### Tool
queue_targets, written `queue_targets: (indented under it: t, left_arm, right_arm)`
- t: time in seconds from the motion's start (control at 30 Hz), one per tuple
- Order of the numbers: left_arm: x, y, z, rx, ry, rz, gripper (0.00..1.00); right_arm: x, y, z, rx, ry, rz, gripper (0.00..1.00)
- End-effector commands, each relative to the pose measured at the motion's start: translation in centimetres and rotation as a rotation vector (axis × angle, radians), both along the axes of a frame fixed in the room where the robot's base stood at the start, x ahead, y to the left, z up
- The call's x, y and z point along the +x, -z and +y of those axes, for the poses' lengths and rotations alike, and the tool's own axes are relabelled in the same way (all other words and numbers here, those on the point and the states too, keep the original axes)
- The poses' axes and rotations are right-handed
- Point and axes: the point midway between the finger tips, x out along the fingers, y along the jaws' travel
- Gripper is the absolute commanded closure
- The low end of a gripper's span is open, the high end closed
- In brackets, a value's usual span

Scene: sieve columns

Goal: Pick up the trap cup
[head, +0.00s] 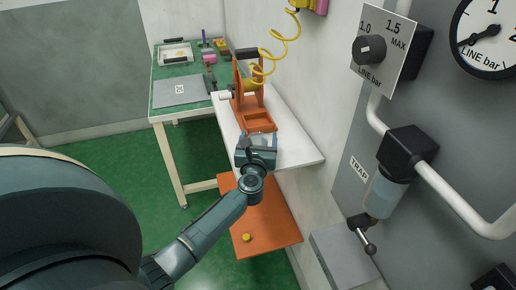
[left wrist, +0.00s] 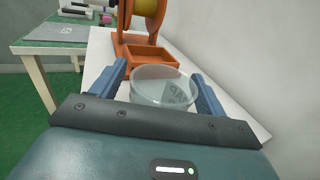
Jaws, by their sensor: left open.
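A clear, shallow round cup (left wrist: 165,88) with dark lettering, too small to read surely, stands on the white shelf (left wrist: 238,122) in the left wrist view. My left gripper (left wrist: 160,74) is open, with one blue finger on each side of the cup. I cannot tell whether the fingers touch it. In the head view my left gripper (head: 257,141) is over the shelf's near part and mostly hides the cup. A clear bowl (head: 386,194) hangs under a black head on the wall pipe, beside a TRAP label (head: 359,170). My right gripper is not in view.
An orange stand with a tray (head: 258,122) is just behind the cup. A yellow coiled hose (head: 272,54) hangs above it. An orange lower board (head: 265,222) holds a yellow knob-like piece (head: 246,237). A workbench (head: 182,91) stands beyond. The wall is close on the right.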

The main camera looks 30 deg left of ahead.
Motion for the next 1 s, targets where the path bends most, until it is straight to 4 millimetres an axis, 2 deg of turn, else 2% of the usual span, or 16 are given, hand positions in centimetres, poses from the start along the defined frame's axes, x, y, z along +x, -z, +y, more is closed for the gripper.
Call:
queue_targets:
  t: [0.1,0.67,0.87,1.0]
  left_arm:
    - [0.0,0.0,0.0,0.000,0.001,0.000,0.26]
    - [-0.1,0.0,-0.1,0.000,0.001,0.000,0.71]
    - [-0.1,-0.1,-0.1,0.000,0.001,-0.001,0.71]
    - [0.0,-1.5,-0.1,-0.003,0.000,-0.004,0.71]
  right_arm:
    - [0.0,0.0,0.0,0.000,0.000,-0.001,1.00]
    - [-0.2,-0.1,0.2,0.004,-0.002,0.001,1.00]
    - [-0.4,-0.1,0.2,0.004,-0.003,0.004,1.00]
    - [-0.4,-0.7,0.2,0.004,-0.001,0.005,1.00]
